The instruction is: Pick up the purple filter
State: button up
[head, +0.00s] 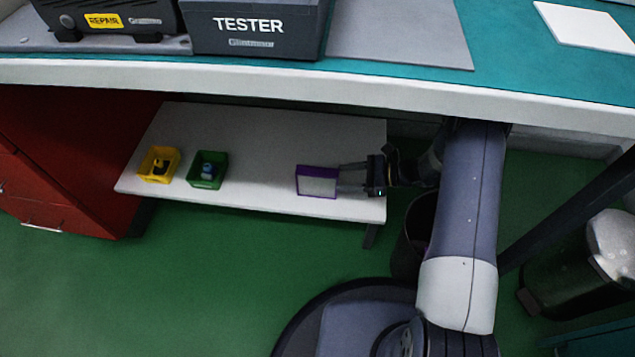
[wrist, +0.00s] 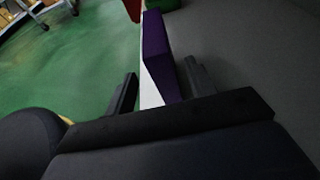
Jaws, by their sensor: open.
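The purple filter (head: 317,181) has a purple frame and a pale grey face. It stands near the right part of a low white shelf (head: 255,190) under the workbench. My gripper (head: 352,179) reaches in from the right at shelf height, with its fingertips at the filter's right edge. In the wrist view the filter (wrist: 160,62) stands between the two fingers of my gripper (wrist: 160,85). The fingers are open, with a gap visible on the left side of the filter; the right finger is close to its purple side, and I cannot tell whether it touches.
A green bin (head: 207,170) and a yellow bin (head: 159,164), each holding small items, stand on the shelf's left. A red cabinet (head: 60,165) is left of the shelf. The workbench edge (head: 300,82) overhangs above. A dark bin (head: 413,235) stands below the shelf's right end.

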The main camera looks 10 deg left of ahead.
aim_at(325, 180)
jog(key=b+x, duration=0.1)
jog(key=x, duration=0.2)
jog(key=f+b+x, duration=0.1)
jog(key=b+x, duration=0.1)
jog(key=x, duration=0.1)
jog(key=shift+a, duration=0.25)
jog(key=shift+c, duration=0.3)
jog(key=c, duration=1.1)
